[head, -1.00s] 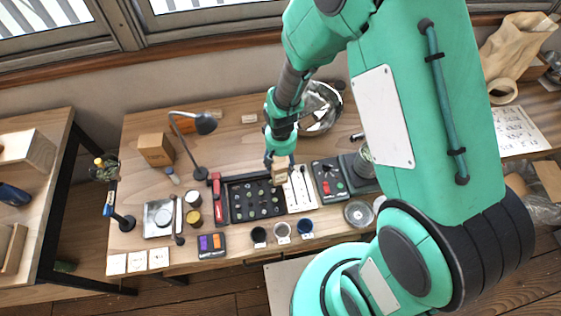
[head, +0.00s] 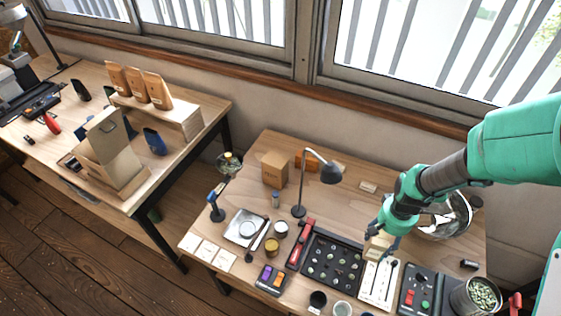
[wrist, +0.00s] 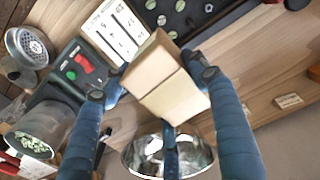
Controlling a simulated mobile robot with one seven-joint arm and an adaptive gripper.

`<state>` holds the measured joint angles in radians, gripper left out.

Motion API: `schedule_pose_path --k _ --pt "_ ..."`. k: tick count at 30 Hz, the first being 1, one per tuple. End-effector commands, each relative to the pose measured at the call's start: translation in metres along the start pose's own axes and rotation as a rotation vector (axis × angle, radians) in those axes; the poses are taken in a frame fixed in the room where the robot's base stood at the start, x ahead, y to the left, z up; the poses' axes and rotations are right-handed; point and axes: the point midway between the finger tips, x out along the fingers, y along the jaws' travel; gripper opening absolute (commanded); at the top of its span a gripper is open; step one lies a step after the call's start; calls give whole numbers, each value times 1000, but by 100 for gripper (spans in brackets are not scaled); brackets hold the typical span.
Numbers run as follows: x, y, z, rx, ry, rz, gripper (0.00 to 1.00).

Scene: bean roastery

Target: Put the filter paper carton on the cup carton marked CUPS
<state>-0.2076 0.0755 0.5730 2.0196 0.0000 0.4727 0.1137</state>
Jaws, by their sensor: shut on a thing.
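My gripper (wrist: 163,82) is shut on a plain light-brown carton (wrist: 167,84), taken to be the filter paper carton. Its blue fingers press on two opposite sides. In the head view my gripper (head: 384,236) and the held carton (head: 376,248) are by the right edge of the black bean tray, near a white tool card; the fingers partly hide the carton.
A dark desk lamp (head: 331,172) stands between my gripper and the standing carton. A steel bowl (head: 447,218) is behind my gripper. A scale (head: 246,228), jars and the black tray (head: 331,262) fill the front. A second table (head: 205,92) with pouches is at left.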

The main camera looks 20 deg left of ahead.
Motion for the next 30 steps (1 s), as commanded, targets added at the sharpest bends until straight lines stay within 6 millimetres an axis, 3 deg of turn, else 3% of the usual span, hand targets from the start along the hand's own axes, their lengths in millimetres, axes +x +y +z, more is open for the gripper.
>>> schedule_pose_path --k 8,21,30 --pt "-91 0 -2 0 8 -1 30" --pt "-266 0 -1 0 5 -1 30" --pt "-344 0 0 0 3 0 30"
